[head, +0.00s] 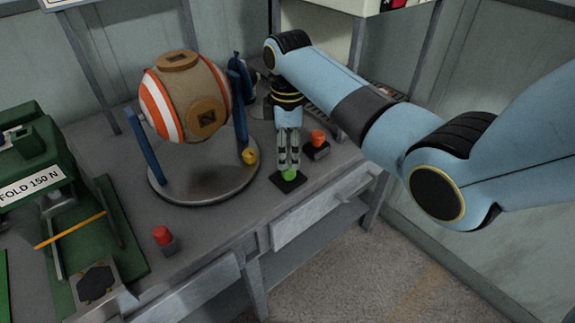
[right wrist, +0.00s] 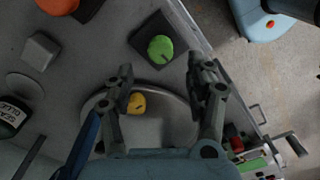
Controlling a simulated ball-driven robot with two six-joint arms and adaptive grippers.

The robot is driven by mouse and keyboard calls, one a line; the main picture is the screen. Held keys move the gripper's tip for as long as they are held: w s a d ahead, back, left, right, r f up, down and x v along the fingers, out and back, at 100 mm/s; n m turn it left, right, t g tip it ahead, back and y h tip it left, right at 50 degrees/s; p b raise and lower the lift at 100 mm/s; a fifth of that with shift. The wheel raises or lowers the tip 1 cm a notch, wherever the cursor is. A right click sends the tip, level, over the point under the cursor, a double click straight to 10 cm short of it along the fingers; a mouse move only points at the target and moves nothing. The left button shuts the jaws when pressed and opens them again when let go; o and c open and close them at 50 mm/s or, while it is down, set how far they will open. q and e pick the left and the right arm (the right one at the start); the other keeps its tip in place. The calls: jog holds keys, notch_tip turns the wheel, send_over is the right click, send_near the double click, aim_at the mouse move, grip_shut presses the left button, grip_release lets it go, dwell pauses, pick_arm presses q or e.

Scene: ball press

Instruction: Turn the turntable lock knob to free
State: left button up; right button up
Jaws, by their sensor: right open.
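The round turntable (head: 190,190) stands on the grey workbench and carries a striped ball in a blue frame. A yellow knob (head: 250,156) sits at its right edge; it also shows in the right wrist view (right wrist: 136,102). A green knob (head: 289,174) on a black square base stands on the bench right of the turntable; it also shows in the right wrist view (right wrist: 160,48). The frames do not label either as the lock. My right gripper (head: 288,163) is open, pointing down just above the green knob, with nothing visible between its fingers (right wrist: 167,74). My left gripper is out of view.
An orange-topped button (head: 318,138) stands close right of the green knob. A red button (head: 162,235) is near the front edge. The green press (head: 40,165) is at the left. The striped ball (head: 187,97) rises left of my right arm. Drawers (head: 300,218) lie below the bench edge.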

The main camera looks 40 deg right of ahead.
aim_at(289, 169)
notch_tip(289, 169, down, 5)
jog(key=shift+s+r, duration=0.1)
jog(key=shift+r, duration=0.1)
jog(key=shift+f+b, duration=0.3)
jog(key=shift+f, duration=0.25)
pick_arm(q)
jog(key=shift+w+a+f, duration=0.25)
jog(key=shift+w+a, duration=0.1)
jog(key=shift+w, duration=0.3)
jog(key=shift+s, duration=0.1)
pick_arm(e)
jog(key=shift+c, duration=0.9)
grip_shut()
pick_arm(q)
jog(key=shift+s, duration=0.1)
